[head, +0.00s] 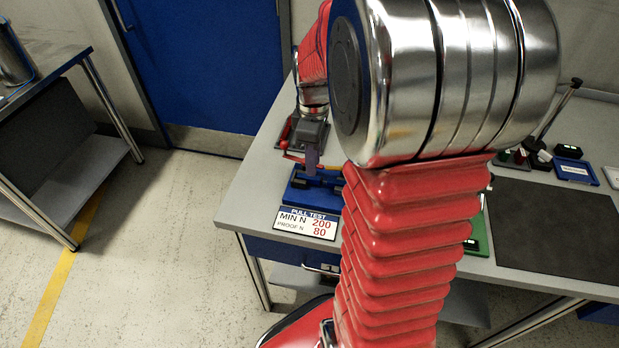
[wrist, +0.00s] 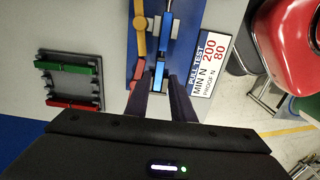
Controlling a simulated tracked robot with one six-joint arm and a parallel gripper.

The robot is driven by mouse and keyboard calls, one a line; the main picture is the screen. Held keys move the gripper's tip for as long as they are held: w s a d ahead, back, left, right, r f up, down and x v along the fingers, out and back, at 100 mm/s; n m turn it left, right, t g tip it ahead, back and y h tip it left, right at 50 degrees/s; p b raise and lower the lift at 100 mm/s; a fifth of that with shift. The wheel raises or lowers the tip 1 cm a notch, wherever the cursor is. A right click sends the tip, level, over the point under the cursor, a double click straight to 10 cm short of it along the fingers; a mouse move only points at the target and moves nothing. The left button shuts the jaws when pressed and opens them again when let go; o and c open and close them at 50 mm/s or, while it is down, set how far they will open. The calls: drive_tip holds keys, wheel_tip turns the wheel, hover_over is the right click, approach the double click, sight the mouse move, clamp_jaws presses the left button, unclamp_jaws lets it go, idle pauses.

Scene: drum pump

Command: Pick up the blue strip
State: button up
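The blue strip shows in the wrist view as a bright blue lower piece (wrist: 159,74) and a bright blue upper length (wrist: 167,30), with a dark part between them; I cannot tell if they are one piece. It lies over a blue fixture (wrist: 131,45). My gripper (wrist: 157,88) is open, its two dark fingers on either side of the lower end of the blue piece with gaps visible; contact is not shown. In the head view my gripper (head: 311,160) is over the blue fixture (head: 302,194), and my arm hides much of this area.
A yellow strip (wrist: 139,28) and a red piece (wrist: 138,69) lie left of the blue strip. A grey rack (wrist: 67,61) holds a green strip (wrist: 68,64) and a red strip (wrist: 73,102). A "PULL TEST" sign (head: 306,222) stands at the bench edge. A dark mat (head: 555,232) lies right.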

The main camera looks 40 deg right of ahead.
sight(309, 179)
wheel_tip(309, 179, down, 5)
drive_tip(key=shift+w, duration=0.1)
drive_tip(key=shift+c, duration=0.2)
idle(0.4)
clamp_jaws()
